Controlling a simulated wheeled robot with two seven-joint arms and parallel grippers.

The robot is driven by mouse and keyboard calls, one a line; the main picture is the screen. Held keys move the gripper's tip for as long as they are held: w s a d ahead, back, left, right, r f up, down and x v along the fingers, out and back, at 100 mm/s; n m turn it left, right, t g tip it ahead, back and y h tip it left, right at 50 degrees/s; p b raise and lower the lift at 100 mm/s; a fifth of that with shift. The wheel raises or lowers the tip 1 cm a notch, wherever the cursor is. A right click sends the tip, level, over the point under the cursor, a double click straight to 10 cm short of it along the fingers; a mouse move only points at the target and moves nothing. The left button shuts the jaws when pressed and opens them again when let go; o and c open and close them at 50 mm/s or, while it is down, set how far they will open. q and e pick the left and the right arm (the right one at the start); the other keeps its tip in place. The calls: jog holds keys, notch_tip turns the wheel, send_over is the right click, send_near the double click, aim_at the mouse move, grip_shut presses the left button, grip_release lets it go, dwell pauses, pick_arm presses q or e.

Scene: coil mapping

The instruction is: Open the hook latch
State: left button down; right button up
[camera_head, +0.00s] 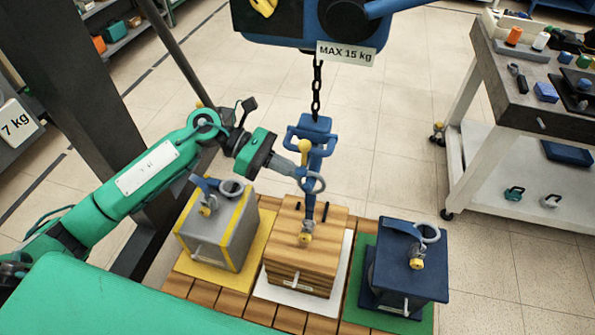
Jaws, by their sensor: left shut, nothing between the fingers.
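A blue hook (314,160) hangs by a dark chain from the hoist, above the middle wooden block. A yellow-tipped latch piece (304,147) shows at its upper left side. My left gripper (300,172) comes in from the left and is at the hook's left side, close to the latch. Its fingers look shut with nothing held. The fingertips overlap the hook in the picture, so I cannot tell whether they touch it. My right gripper is not in view.
Below stand a grey block (219,240), a wooden block (300,263) and a dark blue block (408,275) with fittings on top, on coloured mats over a slatted platform (213,291). The blue hoist (290,28) hangs above. A tool cart (520,110) stands right; open floor lies between.

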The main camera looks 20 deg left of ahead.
pick_arm(q)
jog(key=shift+r+n+g, duration=0.4)
jog(key=shift+r+n, duration=0.25)
jog(key=shift+n, duration=0.05)
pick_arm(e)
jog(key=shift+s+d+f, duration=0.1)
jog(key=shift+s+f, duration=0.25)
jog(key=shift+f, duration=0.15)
pick_arm(q)
jog(key=shift+w, duration=0.1)
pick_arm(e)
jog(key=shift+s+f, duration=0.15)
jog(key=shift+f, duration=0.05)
